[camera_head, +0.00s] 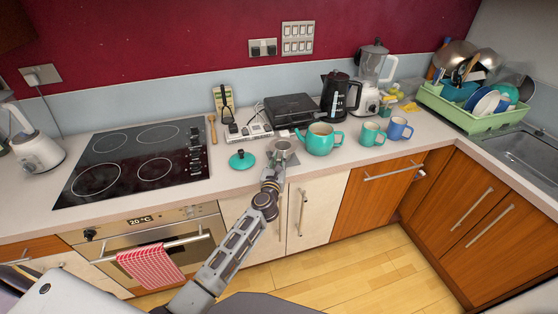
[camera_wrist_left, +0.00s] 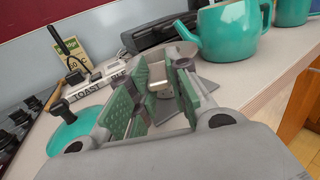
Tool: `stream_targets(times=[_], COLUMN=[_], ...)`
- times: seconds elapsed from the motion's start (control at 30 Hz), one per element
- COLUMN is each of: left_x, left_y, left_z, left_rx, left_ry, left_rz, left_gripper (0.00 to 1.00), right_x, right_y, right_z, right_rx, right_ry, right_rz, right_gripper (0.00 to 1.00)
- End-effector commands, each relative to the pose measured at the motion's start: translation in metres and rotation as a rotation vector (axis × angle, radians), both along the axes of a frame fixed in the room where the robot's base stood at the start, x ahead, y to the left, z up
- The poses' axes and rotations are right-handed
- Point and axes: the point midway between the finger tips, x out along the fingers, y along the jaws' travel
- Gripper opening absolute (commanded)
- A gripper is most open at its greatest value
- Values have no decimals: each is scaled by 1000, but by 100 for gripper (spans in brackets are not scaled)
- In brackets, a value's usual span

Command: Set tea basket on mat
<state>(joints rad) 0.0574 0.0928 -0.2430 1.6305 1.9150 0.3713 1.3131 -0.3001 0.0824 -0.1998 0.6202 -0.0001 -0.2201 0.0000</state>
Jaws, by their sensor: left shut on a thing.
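The grey metal tea basket (camera_head: 283,146) is in front of the toaster, left of the teal teapot (camera_head: 320,139). My left gripper (camera_head: 273,167) is shut on its near side. In the left wrist view the green-padded fingers (camera_wrist_left: 160,88) close on a grey part, and the basket (camera_wrist_left: 177,50) is mostly hidden behind them. A flat grey piece, which looks like the mat (camera_wrist_left: 204,83), shows beside and under the basket. I cannot tell whether the basket touches it. My right gripper is not in view.
The teal lid (camera_head: 241,160) lies left of the basket. Teal and blue mugs (camera_head: 399,128) stand to the right of the teapot. A white box marked TOAST (camera_head: 248,133) and the black hob (camera_head: 140,160) are further left. The counter's front edge is close.

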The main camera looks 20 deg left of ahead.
Motion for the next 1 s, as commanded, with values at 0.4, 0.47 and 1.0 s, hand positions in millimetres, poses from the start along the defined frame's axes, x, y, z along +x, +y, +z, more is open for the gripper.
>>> stream_targets(times=[0.4,0.47,1.0], left_x=[0,0,0], left_y=[0,0,0], left_z=[-2,-2,-2], left_rx=[0,0,0], left_ry=[0,0,0], left_rz=[0,0,0], left_gripper=[42,44,26], right_x=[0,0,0], right_y=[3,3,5], right_z=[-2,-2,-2], right_rx=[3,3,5], right_ry=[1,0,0], right_rz=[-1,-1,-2], right_gripper=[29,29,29])
